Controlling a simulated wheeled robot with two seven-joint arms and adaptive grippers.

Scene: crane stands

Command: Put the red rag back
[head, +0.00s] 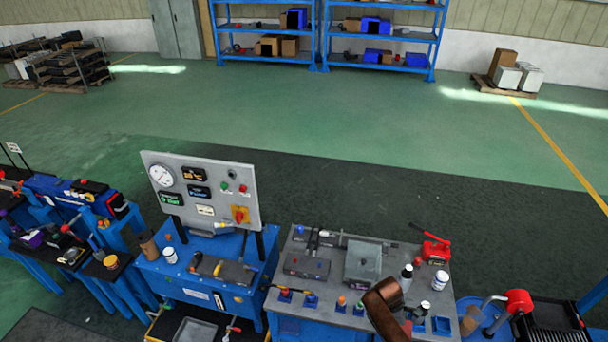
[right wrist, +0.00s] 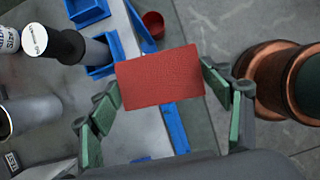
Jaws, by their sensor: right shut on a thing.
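The red rag (right wrist: 160,77) is a flat red rectangle in the middle of the right wrist view. My right gripper (right wrist: 160,86) has its green-padded fingers at the left and right edges of the rag and is shut on it. The rag is above the grey-topped workbench, over a blue edge; its exact height is hard to tell. In the head view a small reddish patch (head: 407,327) shows beside my copper-coloured arm part and may be the rag. My right gripper is mostly hidden there. My left gripper is in neither view.
Blue trays (right wrist: 97,56), a black bottle with a white cap (right wrist: 62,44) and a red cup (right wrist: 153,24) lie close by. The grey workbench (head: 330,300) also bears a grey box (head: 363,262), a red jack (head: 436,250) and a white tub (head: 439,280). A gauge panel (head: 205,190) stands left.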

